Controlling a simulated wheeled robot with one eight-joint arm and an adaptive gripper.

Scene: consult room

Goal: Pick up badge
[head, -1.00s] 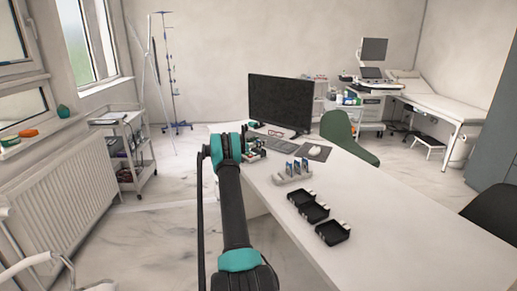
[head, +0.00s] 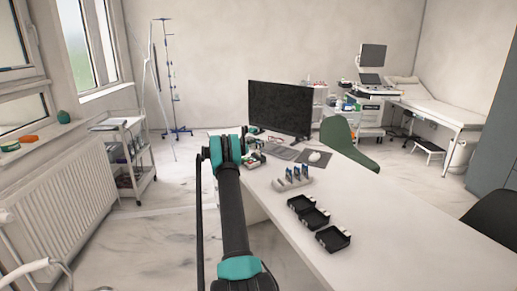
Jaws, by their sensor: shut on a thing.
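My arm reaches up from the bottom of the head view to the desk's near left corner. The dark, teal-banded joint (head: 228,150) near its end covers what lies beyond it, so my gripper and anything in it are hidden. I cannot make out the badge for sure. Several small blue upright pieces stand in a pale holder (head: 293,184) on the desk, to the right of my arm; they are too small to identify. A small cluster of red, white and dark items (head: 254,160) lies on the desk just right of the joint, partly covered.
The white desk (head: 390,215) carries several black trays (head: 333,239), a monitor (head: 281,108), a keyboard and a mouse. A green chair (head: 349,140) stands behind it. A trolley (head: 130,155) and radiator (head: 50,200) stand left. Floor between them and the desk is clear.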

